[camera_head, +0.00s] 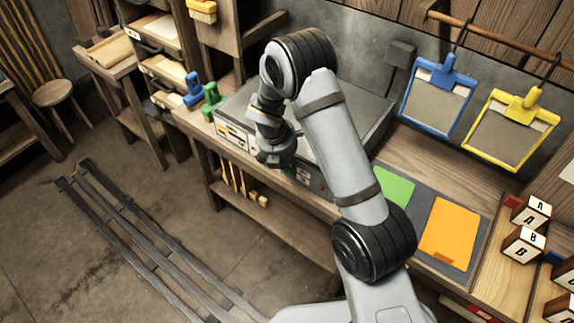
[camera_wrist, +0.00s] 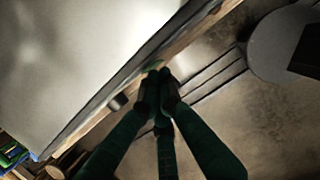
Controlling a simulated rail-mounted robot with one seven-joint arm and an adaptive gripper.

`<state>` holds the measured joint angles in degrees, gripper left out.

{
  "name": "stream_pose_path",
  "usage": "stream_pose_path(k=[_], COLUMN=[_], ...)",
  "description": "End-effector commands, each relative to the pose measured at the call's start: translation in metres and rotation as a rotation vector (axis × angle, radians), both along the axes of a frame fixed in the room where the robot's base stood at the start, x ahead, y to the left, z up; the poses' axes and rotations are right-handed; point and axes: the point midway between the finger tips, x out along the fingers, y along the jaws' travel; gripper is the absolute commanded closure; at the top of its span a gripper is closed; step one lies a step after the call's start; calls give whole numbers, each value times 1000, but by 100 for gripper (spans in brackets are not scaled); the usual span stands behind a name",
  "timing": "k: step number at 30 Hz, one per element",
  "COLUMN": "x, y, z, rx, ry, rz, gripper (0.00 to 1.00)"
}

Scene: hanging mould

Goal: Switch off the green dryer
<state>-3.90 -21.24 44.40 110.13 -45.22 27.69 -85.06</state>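A wide grey metal box, apparently the dryer (camera_head: 362,118), stands on the workbench in the head view. Its front has a pale panel with a yellow mark (camera_head: 228,133) at left and a dark greenish panel (camera_head: 312,180) at right. My arm covers its middle. My gripper is over the front edge in the head view, fingers not clearly visible. In the wrist view my gripper (camera_wrist: 158,78) has its fingertips together, with nothing seen held. They are close to a small green part (camera_wrist: 153,66) on the box's front edge; contact cannot be told. A dark knob-like part (camera_wrist: 119,101) is nearby.
A green sheet (camera_head: 396,188) and an orange sheet (camera_head: 448,230) lie on a grey mat right of the box. Blue (camera_head: 437,98) and yellow (camera_head: 508,125) framed moulds hang behind. Blue and green handled tools (camera_head: 210,97) stand left. Floor rails (camera_head: 150,245) run in front.

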Motion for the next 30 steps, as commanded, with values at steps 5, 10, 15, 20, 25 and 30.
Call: stream_pose_path(k=[5,10,15,20,25,30], x=[-4,-23,-31,-34,-37,-38], y=[4,21,29,31,33,34], z=[0,2,38,70,93,103], rx=[1,1,4,3,1,0], ry=[0,-1,-6,-5,-2,0], rz=[1,4,-4,-4,-1,-2], gripper=[100,100,100,100,100,100])
